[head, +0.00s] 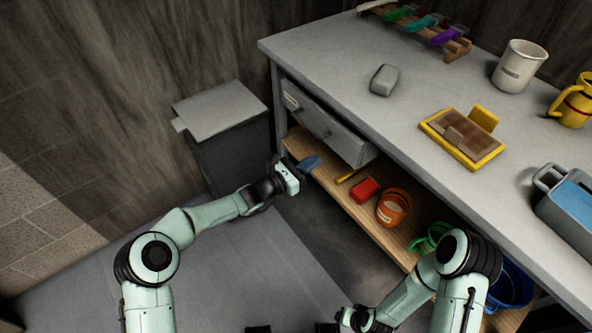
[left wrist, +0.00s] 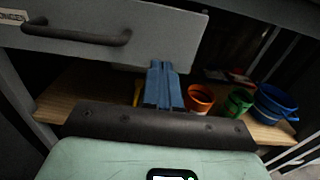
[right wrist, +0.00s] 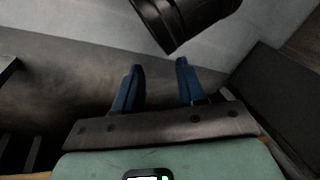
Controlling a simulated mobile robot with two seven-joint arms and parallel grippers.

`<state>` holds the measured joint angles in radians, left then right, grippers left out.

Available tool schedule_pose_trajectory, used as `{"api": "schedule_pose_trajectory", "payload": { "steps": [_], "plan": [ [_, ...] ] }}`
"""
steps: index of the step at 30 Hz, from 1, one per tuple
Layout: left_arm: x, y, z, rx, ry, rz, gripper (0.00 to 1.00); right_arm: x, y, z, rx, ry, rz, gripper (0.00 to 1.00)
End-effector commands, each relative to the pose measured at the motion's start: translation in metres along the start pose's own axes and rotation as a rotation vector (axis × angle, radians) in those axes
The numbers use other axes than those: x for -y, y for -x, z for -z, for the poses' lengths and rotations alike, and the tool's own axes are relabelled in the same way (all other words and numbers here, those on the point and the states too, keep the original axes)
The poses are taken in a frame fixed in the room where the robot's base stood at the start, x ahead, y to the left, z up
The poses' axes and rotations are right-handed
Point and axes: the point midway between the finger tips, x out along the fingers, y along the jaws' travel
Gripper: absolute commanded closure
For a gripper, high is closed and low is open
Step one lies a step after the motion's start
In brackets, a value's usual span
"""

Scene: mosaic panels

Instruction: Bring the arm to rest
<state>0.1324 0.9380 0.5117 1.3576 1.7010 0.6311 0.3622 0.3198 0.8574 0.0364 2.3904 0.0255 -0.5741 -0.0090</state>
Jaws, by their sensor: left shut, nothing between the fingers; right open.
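My left arm reaches from the lower left in the head view. Its gripper (head: 309,164) is beside the front of the open shelf, just below the drawer. In the left wrist view the blue fingers (left wrist: 163,85) are together, with nothing between them. My right arm is at the lower right in the head view, bent low in front of the workbench, and its fingers do not show there. In the right wrist view the right gripper (right wrist: 157,85) has its blue fingers apart and empty above the grey floor.
The workbench top (head: 335,60) holds a grey block (head: 384,80), a yellow mosaic tray (head: 462,138) and mugs. The drawer (head: 325,122) stands partly out above the wooden shelf (head: 345,200), which holds an orange cup (head: 393,207) and a red item (head: 365,189). A grey bin (head: 225,130) stands left.

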Motion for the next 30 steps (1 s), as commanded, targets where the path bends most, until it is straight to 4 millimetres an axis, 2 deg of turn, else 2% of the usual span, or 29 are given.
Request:
{"api": "schedule_pose_trajectory", "payload": {
  "steps": [1,3,7,12,20,23,26,29,30],
  "plan": [
    [-0.001,0.012,-0.002,-0.001,0.002,-0.002,1.0,0.002,0.006,-0.004,0.013,0.001,0.001,0.6],
    [-0.001,0.025,-0.002,-0.002,0.002,-0.002,1.0,0.003,0.009,-0.01,0.03,0.002,0.002,0.6],
    [-0.001,0.042,0.0,-0.001,0.001,-0.001,1.0,0.004,0.013,-0.018,0.052,0.004,0.003,0.6],
    [0.0,0.051,0.001,0.0,0.001,0.0,1.0,0.005,0.015,-0.021,0.062,0.005,0.004,0.6],
    [0.003,0.053,0.007,-0.018,-0.006,0.008,1.0,0.005,0.015,-0.021,0.063,0.005,0.004,0.6],
    [0.017,0.059,0.032,-0.098,-0.043,0.048,1.0,0.005,0.015,-0.021,0.063,0.005,0.004,0.6],
    [0.043,0.077,0.081,-0.252,-0.12,0.129,1.0,0.005,0.015,-0.021,0.063,0.005,0.004,0.6],
    [0.075,0.111,0.141,-0.445,-0.238,0.245,1.0,0.005,0.015,-0.021,0.063,0.005,0.004,0.6],
    [0.087,0.128,0.164,-0.52,-0.292,0.296,1.0,0.005,0.015,-0.021,0.063,0.005,0.004,0.6]
  ]
}}
